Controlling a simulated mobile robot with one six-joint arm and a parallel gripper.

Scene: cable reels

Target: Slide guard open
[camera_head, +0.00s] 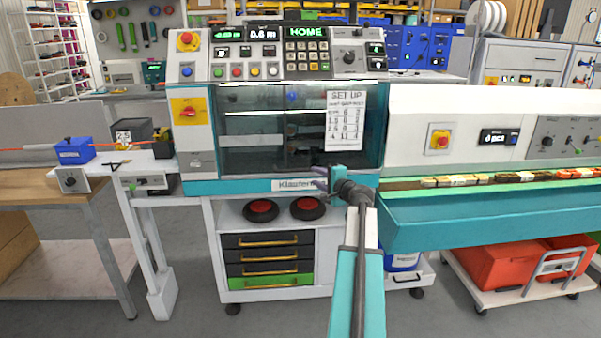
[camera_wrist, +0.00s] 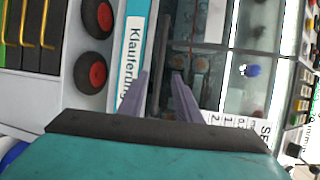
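The guard (camera_head: 255,110) is a tinted, see-through panel on the front of the machine. It covers the opening, and a white SET UP sheet (camera_head: 345,120) is fixed on its right part. My gripper (camera_head: 318,184) is in front of the guard's lower edge, near the Klauferung label (camera_head: 292,185). In the wrist view my gripper (camera_wrist: 160,73) has its two purple fingers apart, with a dark strip along the guard's lower edge (camera_wrist: 164,55) showing between and beyond the tips. I cannot tell whether the fingers touch it. No held object shows.
A control panel reading HOME (camera_head: 305,32) sits above the guard. A red stop button (camera_head: 188,112) is left of it. A teal trough (camera_head: 480,210) extends right. Below are drawers (camera_head: 267,255) and two black reels with red centres (camera_head: 261,207). The floor in front is clear.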

